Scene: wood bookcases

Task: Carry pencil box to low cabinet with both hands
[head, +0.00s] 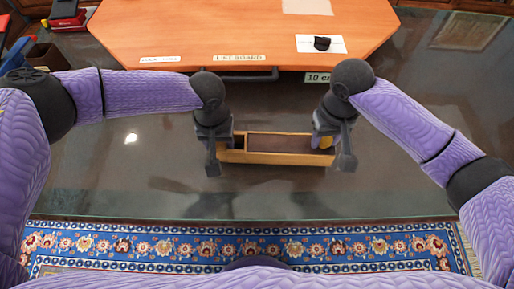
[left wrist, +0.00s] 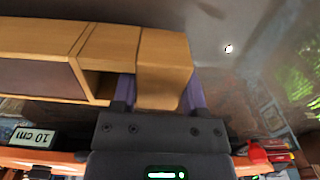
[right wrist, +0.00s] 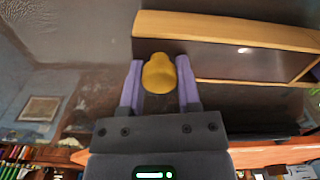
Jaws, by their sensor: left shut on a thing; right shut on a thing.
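The pencil box (head: 272,157) is a long wooden box with a dark panel on top. It is level in the head view, held between my two grippers over the dark glossy floor. My left gripper (head: 213,160) is shut on its left end; the left wrist view shows the wooden end block (left wrist: 165,70) between the fingers. My right gripper (head: 335,150) is shut on a rounded yellow knob (right wrist: 159,73) at the box's right end. The fingertips are partly hidden by the box in the left wrist view. I cannot identify the low cabinet in these views.
An orange-topped table (head: 190,35) stands just beyond the box, with a dark handle bar on its near edge and a "10 cm" sign (head: 317,78). A small black object (head: 322,43) lies on it. A blue patterned rug (head: 240,247) lies nearer me.

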